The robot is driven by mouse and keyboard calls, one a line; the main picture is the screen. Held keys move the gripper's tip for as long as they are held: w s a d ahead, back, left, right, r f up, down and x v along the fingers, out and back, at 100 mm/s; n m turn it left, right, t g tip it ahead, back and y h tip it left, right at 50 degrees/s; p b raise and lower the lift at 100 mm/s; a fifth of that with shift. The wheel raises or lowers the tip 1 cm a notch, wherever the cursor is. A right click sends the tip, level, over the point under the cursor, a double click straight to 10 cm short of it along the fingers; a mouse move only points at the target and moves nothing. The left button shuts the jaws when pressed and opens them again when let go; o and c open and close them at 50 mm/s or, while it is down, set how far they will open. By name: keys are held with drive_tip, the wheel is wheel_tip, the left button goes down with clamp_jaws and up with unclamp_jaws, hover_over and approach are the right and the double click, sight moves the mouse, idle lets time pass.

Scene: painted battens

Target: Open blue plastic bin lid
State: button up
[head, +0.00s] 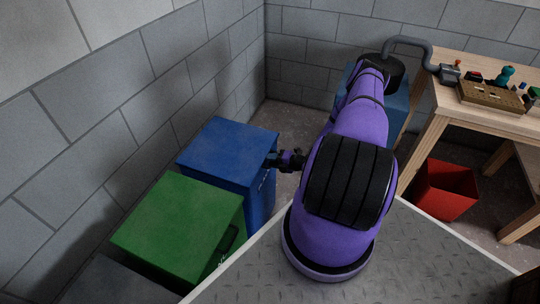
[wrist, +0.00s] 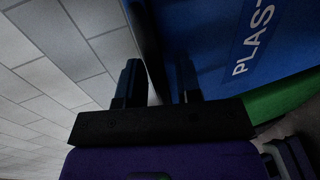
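The blue bin (head: 228,143) stands against the left wall, its flat blue lid lying closed on top. The wrist view shows its blue front (wrist: 205,30) with a white-lettered label reading "PLAST" (wrist: 252,45), partly cut off. My gripper (head: 277,160) is at the bin's upper front edge, on its right side in the head view. In the wrist view my gripper (wrist: 158,75) has its two dark fingers apart, with the lid's dark edge (wrist: 143,40) running between them. I cannot tell whether either finger touches the lid.
A green bin (head: 182,225) stands beside the blue one, nearer to me. Another blue container (head: 395,105) is partly hidden behind my arm. A wooden workbench (head: 480,118) with small tools and a red bin (head: 445,190) are at the right. Grey block walls close off the left and back.

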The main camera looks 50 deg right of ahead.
clamp_jaws()
wheel_tip(320, 180, up, 8)
drive_tip(key=g, duration=0.1)
drive_tip(key=shift+w+a+h, duration=0.15)
drive_tip(key=shift+w+h, duration=0.15)
drive_tip(key=shift+w, duration=0.15)
idle(0.3)
